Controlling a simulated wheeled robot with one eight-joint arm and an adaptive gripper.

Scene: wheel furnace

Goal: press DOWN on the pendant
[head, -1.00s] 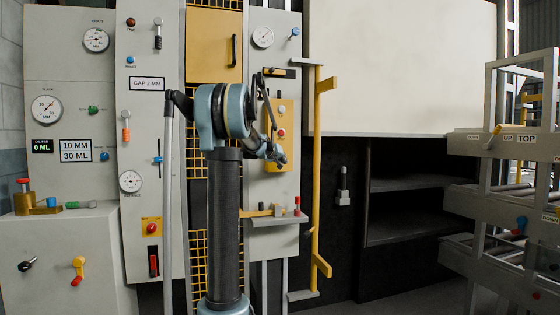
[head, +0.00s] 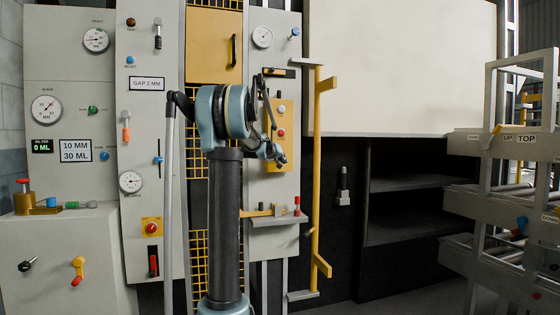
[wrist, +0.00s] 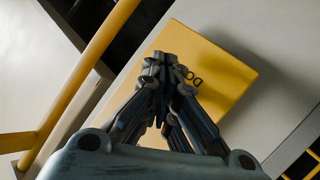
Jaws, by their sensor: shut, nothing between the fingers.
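The pendant (head: 286,123) is a yellow box on the grey panel right of my arm in the head view. It carries a pale button and a red button in its upper part. In the wrist view the pendant's yellow face (wrist: 225,78) lies behind my fingers, with the letters "DO" showing beside them. My gripper (head: 279,157) is at the pendant's lower part. In the wrist view my gripper (wrist: 165,62) is shut and empty, its tips over the yellow face beside the lettering. The button under the tips is hidden, and I cannot tell whether they touch it.
A yellow upright rail (head: 317,180) stands right of the pendant. A small shelf (head: 278,222) with a red-topped item juts out below. A gauge (head: 262,36) and a black slot handle (head: 278,73) are above. A roller rack (head: 500,200) stands far right.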

